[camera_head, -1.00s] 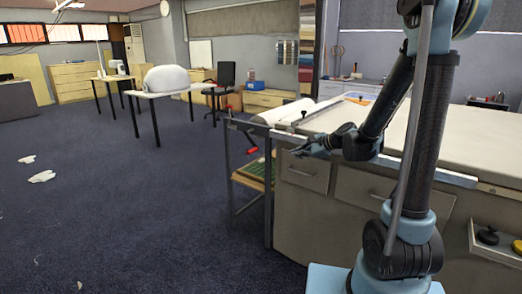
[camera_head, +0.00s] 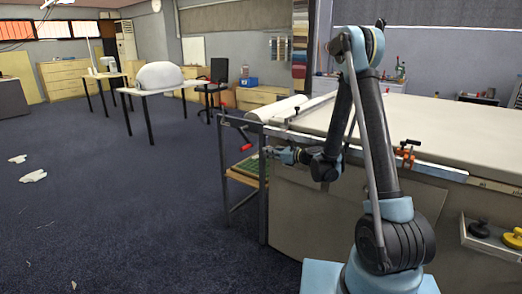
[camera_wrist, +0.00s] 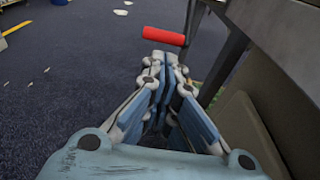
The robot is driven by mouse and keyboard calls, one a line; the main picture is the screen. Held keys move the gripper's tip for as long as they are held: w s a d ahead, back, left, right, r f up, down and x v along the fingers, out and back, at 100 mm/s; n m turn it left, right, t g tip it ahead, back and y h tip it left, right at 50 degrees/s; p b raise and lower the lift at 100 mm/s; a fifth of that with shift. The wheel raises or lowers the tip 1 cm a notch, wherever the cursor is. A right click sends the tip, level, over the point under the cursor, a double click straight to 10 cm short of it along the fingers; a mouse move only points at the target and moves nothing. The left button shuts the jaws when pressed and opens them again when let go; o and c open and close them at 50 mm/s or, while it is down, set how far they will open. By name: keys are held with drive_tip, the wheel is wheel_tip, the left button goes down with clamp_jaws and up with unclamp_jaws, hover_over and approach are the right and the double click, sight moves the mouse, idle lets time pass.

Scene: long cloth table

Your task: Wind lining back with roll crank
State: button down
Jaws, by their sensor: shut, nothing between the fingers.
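The white lining roll (camera_head: 278,109) lies across the left end of the long table (camera_head: 450,125), in a dark metal frame. The crank's red grip (camera_head: 243,149) sticks out at the left of that frame, below roll height. My gripper (camera_head: 267,151) is just right of the grip at about the same height, beside the table's end, with a small gap between them. In the wrist view, the red grip (camera_wrist: 164,36) lies crosswise just beyond my gripper's fingertips (camera_wrist: 160,62). The fingers are closed together and empty. The rest of the crank is hard to make out.
A dark frame leg (camera_wrist: 222,68) stands close to the right of my fingers. Orange clamps (camera_head: 405,153) sit on the table's front edge. A shelf with a green mat (camera_head: 247,168) is below the roll. The carpet to the left is open, with white scraps (camera_head: 33,176).

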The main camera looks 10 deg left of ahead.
drive_tip(key=w+a+r, duration=0.2)
drive_tip(key=w+a, duration=0.1)
drive_tip(key=a, duration=0.5)
drive_tip(key=shift+w+r, duration=0.15)
drive_tip(key=shift+r, duration=0.1)
idle(0.4)
idle(1.0)
idle(0.5)
